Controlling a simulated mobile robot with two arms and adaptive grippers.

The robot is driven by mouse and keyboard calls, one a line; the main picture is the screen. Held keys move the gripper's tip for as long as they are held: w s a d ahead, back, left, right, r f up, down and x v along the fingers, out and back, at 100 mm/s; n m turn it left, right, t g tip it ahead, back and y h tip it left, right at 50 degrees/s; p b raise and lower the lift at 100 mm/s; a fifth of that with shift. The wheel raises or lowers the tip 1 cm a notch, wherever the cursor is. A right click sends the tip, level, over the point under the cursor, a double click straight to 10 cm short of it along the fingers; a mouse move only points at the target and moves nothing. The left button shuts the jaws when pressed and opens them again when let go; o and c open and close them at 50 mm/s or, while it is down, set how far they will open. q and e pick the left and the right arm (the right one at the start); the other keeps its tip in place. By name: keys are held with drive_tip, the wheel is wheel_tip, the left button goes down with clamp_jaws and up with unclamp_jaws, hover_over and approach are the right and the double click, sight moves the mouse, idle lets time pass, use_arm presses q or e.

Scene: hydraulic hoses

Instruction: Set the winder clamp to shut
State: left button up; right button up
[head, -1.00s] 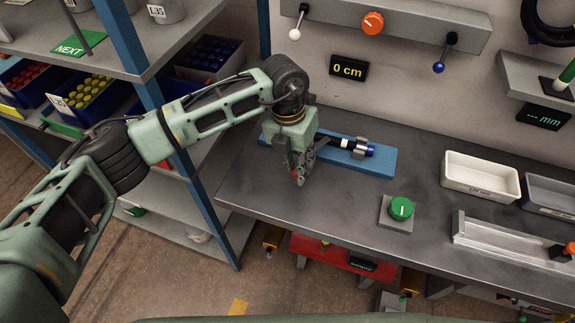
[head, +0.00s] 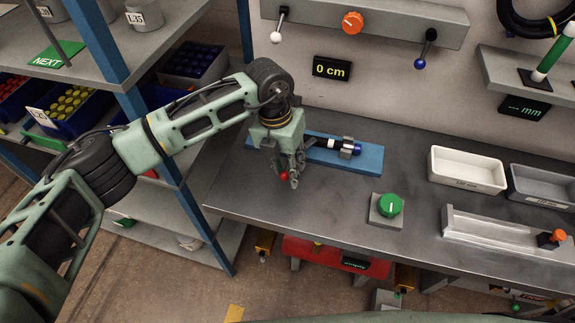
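No part in view is labelled as the winder clamp, so I cannot tell for sure which one it is. On the wall panel (head: 385,24) there are a white-tipped lever (head: 276,37), an orange knob (head: 352,22) and a blue-tipped lever (head: 420,62). My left gripper (head: 289,180) points down over the bench, in front of the left end of a blue block (head: 368,160) that carries a dark hose piece. A small red tip (head: 284,177) shows at its fingers. Whether the fingers are closed on it is unclear. My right gripper is not in view.
A display (head: 332,68) reads 0 cm. A green knob (head: 390,205) sits on the bench (head: 330,195), right of the gripper. White (head: 467,171) and grey (head: 541,187) trays and a metal channel (head: 495,236) stand further right. A shelf rack (head: 150,95) stands left.

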use_arm(q)
wheel_tip(320, 180, up, 12)
drive_tip(key=a, duration=0.1)
drive_tip(key=shift+w+a, duration=0.3)
drive_tip(key=shift+w, duration=0.05)
idle(0.4)
